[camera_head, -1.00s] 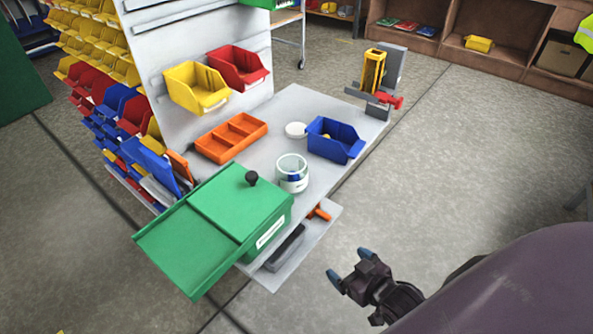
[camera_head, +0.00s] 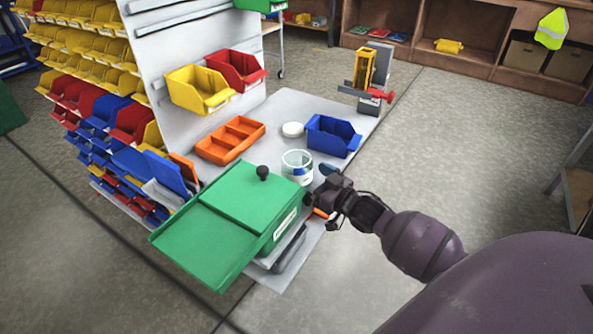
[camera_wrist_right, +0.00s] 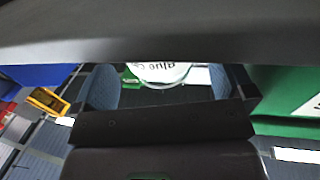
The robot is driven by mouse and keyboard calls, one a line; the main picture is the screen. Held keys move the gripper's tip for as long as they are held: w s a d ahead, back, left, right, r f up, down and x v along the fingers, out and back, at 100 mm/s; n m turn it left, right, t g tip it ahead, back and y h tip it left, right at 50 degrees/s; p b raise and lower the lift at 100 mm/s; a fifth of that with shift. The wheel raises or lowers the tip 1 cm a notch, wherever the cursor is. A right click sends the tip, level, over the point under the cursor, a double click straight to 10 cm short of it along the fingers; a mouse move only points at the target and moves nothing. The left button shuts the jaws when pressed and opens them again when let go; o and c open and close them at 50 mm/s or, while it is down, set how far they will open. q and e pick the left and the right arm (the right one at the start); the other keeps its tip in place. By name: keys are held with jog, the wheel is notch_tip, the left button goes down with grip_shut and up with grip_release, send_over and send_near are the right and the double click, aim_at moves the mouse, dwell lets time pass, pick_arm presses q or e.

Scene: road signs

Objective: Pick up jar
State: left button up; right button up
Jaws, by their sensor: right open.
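The jar (camera_head: 297,167) is a clear, open-topped container with a white label, standing upright on the grey table beside the green box. In the right wrist view the jar (camera_wrist_right: 158,73) shows its label between my two blue fingertips, farther out. My right gripper (camera_head: 318,184) is open at the table's near edge, close to the jar on its right side; the head view does not show whether they touch. My left gripper is not in view.
A green box (camera_head: 247,196) with a black knob stands just left of the jar. A blue bin (camera_head: 331,138), a white lid-like disc (camera_head: 292,129) and an orange tray (camera_head: 230,140) lie behind it.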

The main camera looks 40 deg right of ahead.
aim_at(298, 169)
jog(key=shift+w+a+b, duration=0.2)
jog(key=shift+w, duration=1.15)
jog(key=shift+w+a+b, duration=0.2)
jog(key=shift+w, duration=1.15)
jog(key=shift+r, duration=0.1)
jog(key=c, duration=0.7)
jog(key=shift+c, duration=0.2)
